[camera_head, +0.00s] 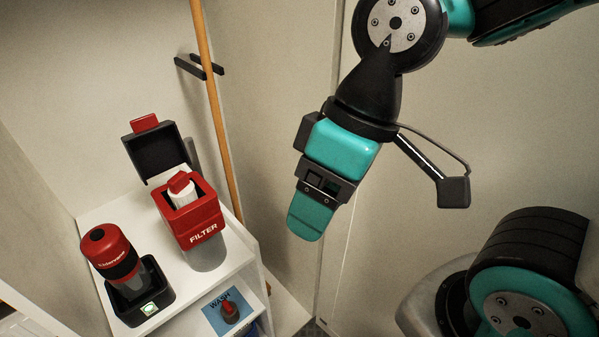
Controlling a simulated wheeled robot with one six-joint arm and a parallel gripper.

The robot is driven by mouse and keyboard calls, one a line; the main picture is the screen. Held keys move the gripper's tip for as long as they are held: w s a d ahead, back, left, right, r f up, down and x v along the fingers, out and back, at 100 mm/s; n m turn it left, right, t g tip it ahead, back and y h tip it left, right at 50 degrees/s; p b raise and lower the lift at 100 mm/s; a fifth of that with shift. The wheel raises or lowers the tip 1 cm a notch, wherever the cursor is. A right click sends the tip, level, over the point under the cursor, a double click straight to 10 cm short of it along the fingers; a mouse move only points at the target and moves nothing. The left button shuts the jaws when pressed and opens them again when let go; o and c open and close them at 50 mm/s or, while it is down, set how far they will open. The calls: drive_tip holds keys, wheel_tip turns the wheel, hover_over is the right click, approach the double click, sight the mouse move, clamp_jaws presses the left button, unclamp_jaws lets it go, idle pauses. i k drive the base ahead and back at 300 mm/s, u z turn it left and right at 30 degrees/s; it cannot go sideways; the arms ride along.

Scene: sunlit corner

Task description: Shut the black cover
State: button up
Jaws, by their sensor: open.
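The black cover (158,153) stands raised at the back of a red box marked FILTER (204,229), with a red tab (145,123) on its upper edge. The box is open at the top. Inside it is a white cylinder (184,193) with a red top piece. My gripper (308,222) hangs in the air to the right of the box, pointing down, apart from the box and cover. It is open, and nothing shows between its fingers. One finger largely hides the other from this side.
A red and black canister (111,256) sits in a black base (151,297) with a green light, left of the box. A red knob (229,310) on a blue WASH panel is at lower front. A wooden pole (213,105) stands behind the white shelf top (186,270).

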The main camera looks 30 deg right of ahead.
sight(153, 148)
drive_tip(key=u, duration=0.6)
drive_tip(key=i, duration=0.75)
drive_tip(key=z, duration=0.05)
